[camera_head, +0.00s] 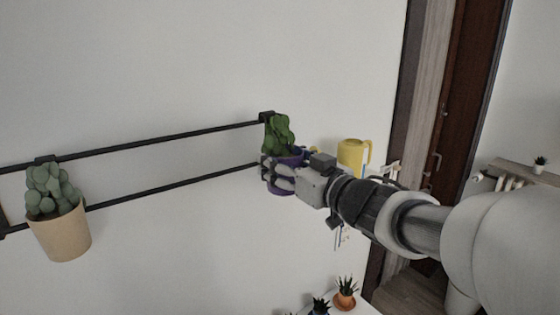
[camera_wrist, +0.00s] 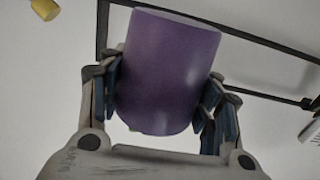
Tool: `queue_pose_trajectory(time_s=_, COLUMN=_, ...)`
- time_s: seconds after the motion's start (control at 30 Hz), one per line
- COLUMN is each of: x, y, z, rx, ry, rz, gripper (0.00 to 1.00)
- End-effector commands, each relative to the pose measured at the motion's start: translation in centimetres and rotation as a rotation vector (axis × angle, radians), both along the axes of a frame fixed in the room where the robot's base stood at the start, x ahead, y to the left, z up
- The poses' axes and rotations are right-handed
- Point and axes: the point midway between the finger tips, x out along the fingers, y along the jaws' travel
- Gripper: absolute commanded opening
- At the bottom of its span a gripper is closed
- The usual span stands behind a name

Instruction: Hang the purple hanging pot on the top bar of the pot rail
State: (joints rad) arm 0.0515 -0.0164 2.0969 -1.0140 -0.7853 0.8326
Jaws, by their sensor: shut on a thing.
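The purple hanging pot (camera_head: 290,159) holds a green cactus and is at the right end of the pot rail in the head view. My gripper (camera_head: 271,172) is shut around its sides. In the wrist view the purple pot (camera_wrist: 168,70) fills the space between my fingers (camera_wrist: 165,105). The rail's top bar (camera_head: 150,143) and lower bar (camera_head: 170,187) are black and run along the wall. The cactus covers part of the rail's end bracket in the head view.
A tan pot (camera_head: 62,236) with a cactus hangs at the rail's left. A yellow jug (camera_head: 353,154) is just behind my gripper, to the right. Small potted plants (camera_head: 345,292) stand on a white surface below. The rail between the two pots is clear.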

Motion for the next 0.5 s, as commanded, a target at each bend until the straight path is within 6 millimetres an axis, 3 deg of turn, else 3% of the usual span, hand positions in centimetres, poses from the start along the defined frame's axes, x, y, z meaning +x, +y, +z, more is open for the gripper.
queue_pose_trajectory(time_s=0.5, x=3.5, y=2.3, z=0.0, rx=0.001, ry=0.0, rz=0.0, gripper=0.21)
